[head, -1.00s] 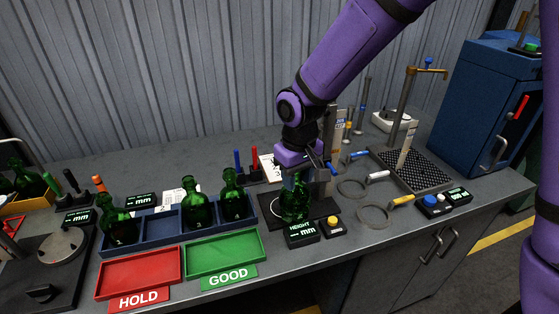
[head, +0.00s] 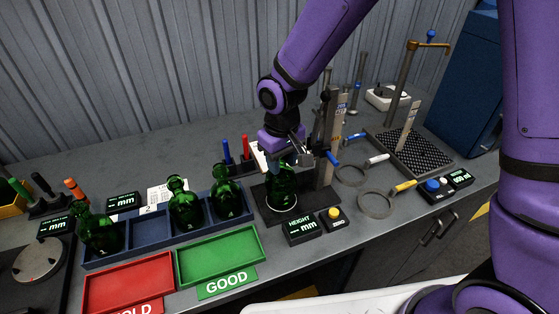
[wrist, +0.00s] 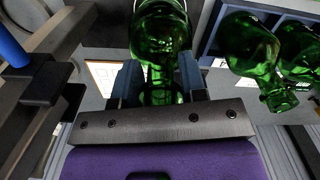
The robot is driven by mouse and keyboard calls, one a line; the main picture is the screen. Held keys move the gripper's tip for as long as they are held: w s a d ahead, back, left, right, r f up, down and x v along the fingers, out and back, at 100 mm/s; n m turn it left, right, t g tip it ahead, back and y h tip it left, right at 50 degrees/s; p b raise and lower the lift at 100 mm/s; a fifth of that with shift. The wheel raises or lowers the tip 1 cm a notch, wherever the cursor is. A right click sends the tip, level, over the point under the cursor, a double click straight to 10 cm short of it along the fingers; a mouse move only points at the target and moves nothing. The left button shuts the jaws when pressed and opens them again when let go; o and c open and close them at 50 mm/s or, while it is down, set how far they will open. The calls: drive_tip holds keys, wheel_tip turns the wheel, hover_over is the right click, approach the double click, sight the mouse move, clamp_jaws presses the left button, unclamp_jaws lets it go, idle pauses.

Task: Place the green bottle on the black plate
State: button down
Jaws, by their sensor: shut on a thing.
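A green bottle (head: 282,190) is upright over the black plate (head: 259,203) at the foot of the height gauge. Its base is at a pale ring on the plate; I cannot tell for certain whether it touches. My gripper (head: 283,157) comes down from above and is shut on the bottle's neck. In the wrist view, the dark fingers of my gripper (wrist: 160,82) stand on both sides of the neck, and the green bottle (wrist: 158,36) extends beyond them. Part of the neck is hidden by the fingers in the head view.
The gauge post (head: 327,150) stands close on the right of my gripper. The HEIGHT display (head: 302,229) and yellow button box (head: 334,216) sit in front. A blue rack (head: 151,229) with several green bottles is left, behind a red tray (head: 128,283) and green tray (head: 222,255).

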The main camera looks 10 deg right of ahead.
drive_tip(key=shift+f, duration=0.6)
drive_tip(key=c, duration=0.7)
unclamp_jaws()
wheel_tip(320, 180, up, 12)
drive_tip(key=shift+r, duration=0.15)
